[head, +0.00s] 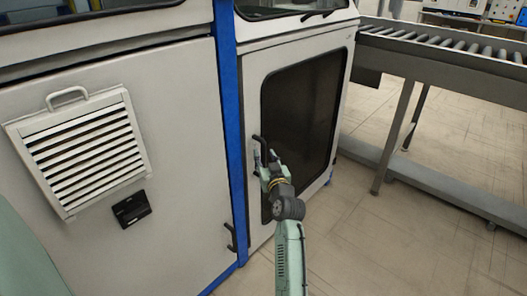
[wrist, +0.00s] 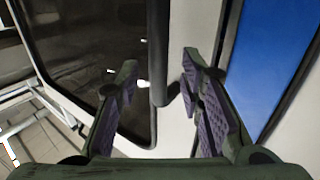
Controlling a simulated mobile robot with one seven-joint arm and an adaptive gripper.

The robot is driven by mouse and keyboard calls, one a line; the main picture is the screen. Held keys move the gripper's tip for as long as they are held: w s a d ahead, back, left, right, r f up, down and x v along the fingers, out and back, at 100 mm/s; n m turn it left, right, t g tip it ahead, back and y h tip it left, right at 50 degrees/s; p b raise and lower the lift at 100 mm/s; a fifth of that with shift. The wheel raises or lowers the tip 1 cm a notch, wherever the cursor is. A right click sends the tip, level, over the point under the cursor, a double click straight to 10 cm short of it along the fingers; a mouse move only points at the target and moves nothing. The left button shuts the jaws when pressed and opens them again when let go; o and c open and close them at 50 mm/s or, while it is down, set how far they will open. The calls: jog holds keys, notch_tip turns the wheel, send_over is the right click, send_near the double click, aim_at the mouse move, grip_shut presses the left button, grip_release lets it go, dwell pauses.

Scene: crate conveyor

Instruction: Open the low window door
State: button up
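The low window door (head: 248,92) is a white panel with a dark window (head: 300,110), right of a blue post in the head view. It looks shut. Its black bar handle (head: 261,146) is upright near the door's left edge. My gripper (head: 262,165) is at the handle's lower part. In the wrist view the handle (wrist: 159,60) hangs between the two purple-padded fingers of my gripper (wrist: 158,95), with a gap on each side. The fingers are open. The dark window (wrist: 90,50) fills the left of that view.
A blue post (head: 228,120) stands left of the door. A white panel with a louvred vent (head: 85,150) and a small black latch (head: 132,208) is farther left. A roller conveyor (head: 440,60) stands at the right. Tiled floor (head: 400,240) lies clear in front of the door.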

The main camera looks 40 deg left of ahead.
jog(key=shift+x, duration=1.45)
jog(key=shift+c, duration=0.2)
grip_shut()
